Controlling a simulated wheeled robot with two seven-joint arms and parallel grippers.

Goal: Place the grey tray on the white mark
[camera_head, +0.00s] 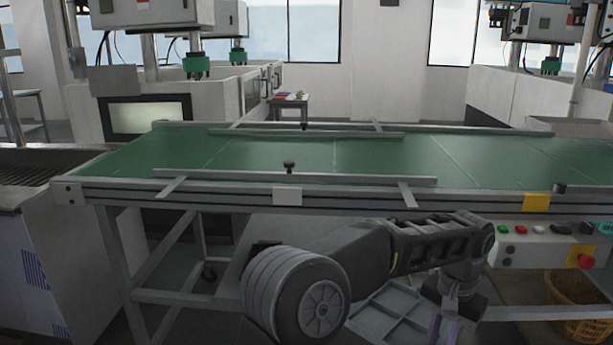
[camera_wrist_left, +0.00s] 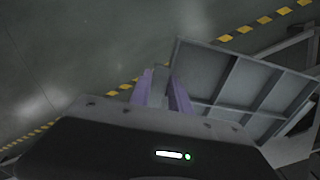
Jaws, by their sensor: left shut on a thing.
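The grey tray (camera_head: 378,318) is a shallow tray with several compartments, held low in front of the green conveyor in the head view. It also shows in the left wrist view (camera_wrist_left: 205,72), tilted and to the right of the purple fingers. My left gripper (camera_head: 443,332) hangs down at the tray's right side. In the left wrist view its fingers (camera_wrist_left: 160,82) are shut on the tray's near edge; the exact contact is partly hidden. Thin white lines (camera_head: 335,155) cross the belt, but I cannot tell whether one is the white mark. My right gripper is out of view.
The green conveyor belt (camera_head: 270,152) has metal rails along both edges, with a dark knob (camera_head: 289,166) at the near rail. A control panel with a red button (camera_head: 586,262) and an orange basket (camera_head: 577,300) stand at the right. Yellow-black floor tape (camera_wrist_left: 245,29) runs beyond the tray.

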